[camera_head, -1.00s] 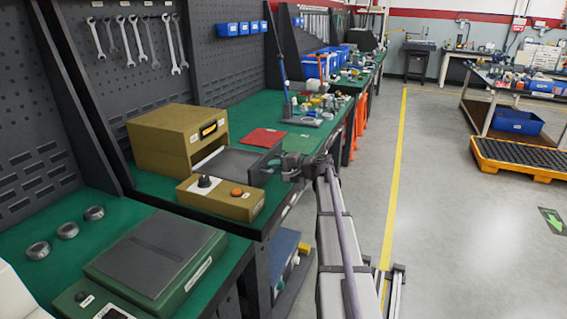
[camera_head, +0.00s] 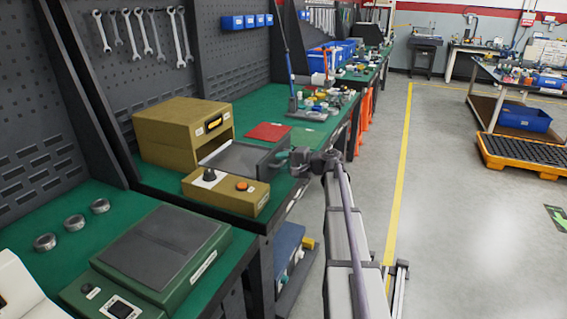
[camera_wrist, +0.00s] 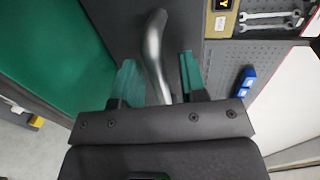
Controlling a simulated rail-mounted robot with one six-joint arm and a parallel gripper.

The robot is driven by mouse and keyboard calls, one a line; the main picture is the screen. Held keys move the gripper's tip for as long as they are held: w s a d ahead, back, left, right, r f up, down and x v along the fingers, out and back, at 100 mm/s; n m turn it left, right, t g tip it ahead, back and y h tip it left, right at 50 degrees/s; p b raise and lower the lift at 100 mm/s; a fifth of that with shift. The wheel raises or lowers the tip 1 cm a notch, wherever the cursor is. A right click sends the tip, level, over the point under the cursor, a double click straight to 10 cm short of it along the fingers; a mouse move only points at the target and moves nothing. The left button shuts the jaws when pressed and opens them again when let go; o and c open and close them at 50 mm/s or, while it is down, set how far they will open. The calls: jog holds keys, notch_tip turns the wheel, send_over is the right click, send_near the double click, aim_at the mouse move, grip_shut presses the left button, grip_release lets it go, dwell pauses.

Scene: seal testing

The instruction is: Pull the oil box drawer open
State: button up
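The oil box (camera_head: 172,128) is an ochre metal box on the green bench. Its grey drawer (camera_head: 238,157) stands out from the box front, with its tray interior showing. The drawer's dark front panel is at the tray's right end. My gripper (camera_head: 292,160) is at that panel. In the wrist view, the silver curved drawer handle (camera_wrist: 153,50) runs between the two green fingers of my gripper (camera_wrist: 157,80). Gaps show on both sides of the handle, so the gripper looks open around it. The handle's lower end is partly hidden by the gripper body.
A green device (camera_head: 160,255) and several metal rings are on the nearer bench. The aisle floor (camera_head: 470,230) to the right is clear.

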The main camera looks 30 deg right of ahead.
jog(key=p+v, duration=0.2)
jog(key=v, duration=0.8)
jog(key=shift+s+d, duration=0.2)
jog(key=shift+s, duration=0.1)
jog(key=shift+r, duration=0.1)
jog(key=s+a+f+n+g+h+p, duration=0.3)
jog(key=s+a+f+g+p, duration=0.3)
jog(key=s+a, duration=0.4)
jog(key=s+a+r+n+g+h+p, duration=0.2)
jog(key=s+a+r+p, duration=0.1)
jog(key=a, duration=0.5)
jog(key=s+a+r+n+g+h+p, duration=0.2)
jog(key=s+a+r+n+p, duration=0.1)
jog(key=a, duration=0.5)
jog(key=s+a+r+n+g+h+p, duration=0.2)
jog(key=s+a+p, duration=0.3)
jog(key=a, duration=0.3)
jog(key=shift+s+r+n, duration=0.3)
jog(key=shift+r, duration=0.2)
